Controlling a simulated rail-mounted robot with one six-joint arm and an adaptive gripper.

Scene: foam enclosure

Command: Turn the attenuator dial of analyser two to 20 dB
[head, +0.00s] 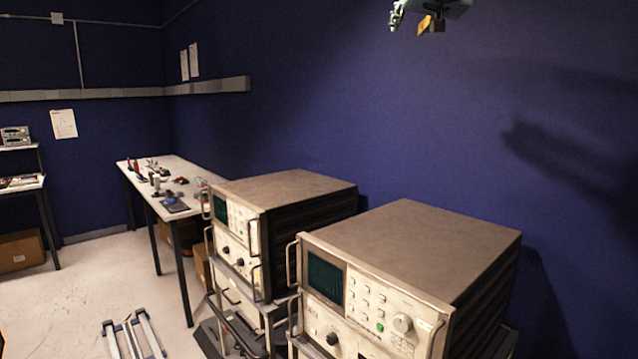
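Two analysers stand on carts side by side. The nearer analyser (410,250) is at the lower right, with a dark green screen, rows of buttons, a large light knob and a dark dial (332,338) low on its front. The farther analyser (285,188) is left of it, with a similar screen and two dark dials (240,252) on its lower front. I cannot read any number or dial scale, so I cannot tell which is analyser two. My gripper (428,20) is partly in view at the top edge, high above the analysers and touching nothing; its finger opening is unclear.
A long bench (160,182) with small tools stands along the wall at the left. Another table (22,184) with instruments is at the far left edge. Metal handles (291,265) project from the analysers' fronts. The floor (85,285) left of the carts is mostly clear.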

